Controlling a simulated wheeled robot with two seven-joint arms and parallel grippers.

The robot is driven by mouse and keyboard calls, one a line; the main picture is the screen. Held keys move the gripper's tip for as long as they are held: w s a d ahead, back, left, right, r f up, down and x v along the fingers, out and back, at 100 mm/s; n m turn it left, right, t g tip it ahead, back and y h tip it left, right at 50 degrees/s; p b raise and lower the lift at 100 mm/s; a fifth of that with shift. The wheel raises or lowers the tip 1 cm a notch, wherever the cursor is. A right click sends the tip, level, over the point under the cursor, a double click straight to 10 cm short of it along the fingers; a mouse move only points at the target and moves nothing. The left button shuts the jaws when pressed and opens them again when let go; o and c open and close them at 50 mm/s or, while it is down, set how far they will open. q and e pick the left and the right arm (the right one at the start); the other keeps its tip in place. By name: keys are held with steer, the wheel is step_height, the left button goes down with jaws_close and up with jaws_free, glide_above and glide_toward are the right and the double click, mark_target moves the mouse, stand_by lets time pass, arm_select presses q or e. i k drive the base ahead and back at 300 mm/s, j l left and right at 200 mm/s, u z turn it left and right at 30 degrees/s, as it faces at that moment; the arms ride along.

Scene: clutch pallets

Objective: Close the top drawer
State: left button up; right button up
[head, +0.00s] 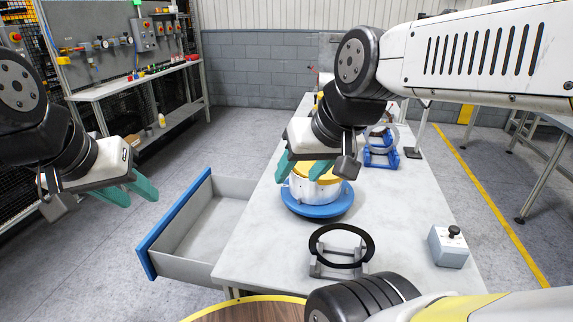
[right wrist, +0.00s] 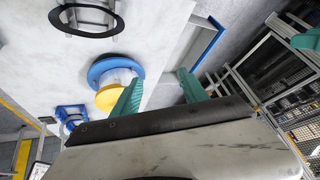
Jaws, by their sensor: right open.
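The top drawer (head: 215,205) is pulled out from the left side of the grey table. Its blue front panel (head: 176,222) stands away from the table, and the inside looks empty. The drawer also shows in the right wrist view (right wrist: 185,62), with its blue edge beyond my fingers. My left gripper (head: 138,196) has its teal fingers apart, left of the drawer front, empty and not touching it. My right gripper (head: 303,170) is open and empty, seen in front of the white and yellow part over the table; it also shows in the right wrist view (right wrist: 158,92).
On the table (head: 400,215) are a white and yellow part on a blue round base (head: 320,208), a black ring on a stand (head: 341,246), a blue stand (head: 381,157) and a grey button box (head: 448,246). Floor left of the drawer is clear. A workbench (head: 140,80) stands farther back.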

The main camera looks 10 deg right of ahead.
mark_target(186, 245)
steer(key=z, duration=0.3)
steer(key=j+z, duration=0.75)
steer(key=j, duration=0.6)
steer(key=k+j+z, duration=0.1)
steer(key=j, duration=0.35)
steer(key=k+j, duration=0.15)
steer(key=j, duration=0.3)
steer(key=j+z, duration=0.1)
steer(key=j, duration=0.35)
steer(key=k+j+z, duration=0.1)
steer(key=j, duration=0.3)
steer(key=k+j, duration=0.2)
steer(key=j, duration=0.25)
steer(key=l+z, duration=0.1)
steer(key=i, duration=0.05)
